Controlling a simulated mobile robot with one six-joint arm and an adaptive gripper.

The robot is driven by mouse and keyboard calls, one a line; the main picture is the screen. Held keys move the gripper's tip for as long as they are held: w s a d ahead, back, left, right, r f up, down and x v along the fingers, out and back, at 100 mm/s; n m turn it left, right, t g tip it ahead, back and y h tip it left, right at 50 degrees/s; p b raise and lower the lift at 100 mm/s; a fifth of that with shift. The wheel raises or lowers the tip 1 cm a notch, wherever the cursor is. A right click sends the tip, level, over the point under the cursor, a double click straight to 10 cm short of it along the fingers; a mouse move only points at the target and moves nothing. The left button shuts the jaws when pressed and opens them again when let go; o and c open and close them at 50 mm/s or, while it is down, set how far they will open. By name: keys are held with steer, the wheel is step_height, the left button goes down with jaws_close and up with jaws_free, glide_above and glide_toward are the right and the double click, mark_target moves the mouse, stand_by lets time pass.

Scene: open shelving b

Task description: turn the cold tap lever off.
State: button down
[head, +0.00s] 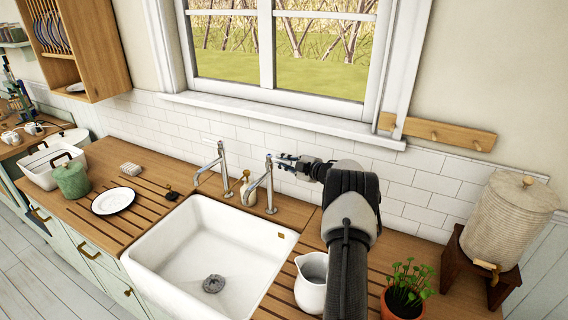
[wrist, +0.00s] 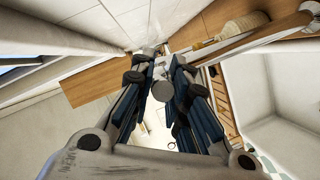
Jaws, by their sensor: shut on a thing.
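Two chrome taps stand behind the white sink, the left tap (head: 219,165) and the right tap (head: 268,187). No hot or cold mark is readable. My gripper (head: 283,161) reaches in from the right at the top of the right tap. In the wrist view its blue-padded fingers (wrist: 159,72) are closed around the small metal tap lever (wrist: 159,90), with a round metal end showing between them. The fingers hide much of the lever, so its exact angle is hard to tell.
The sink (head: 213,250) is empty, with a drain at the bottom. A white jug (head: 311,284), a potted plant (head: 405,290) and a ribbed water dispenser (head: 507,222) stand to the right. The window sill (head: 285,118) is above.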

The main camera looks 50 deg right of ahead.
steer(key=shift+r, duration=0.1)
steer(key=c, duration=1.6)
jaws_free()
steer(key=shift+o, duration=0.2)
steer(key=v, duration=1.2)
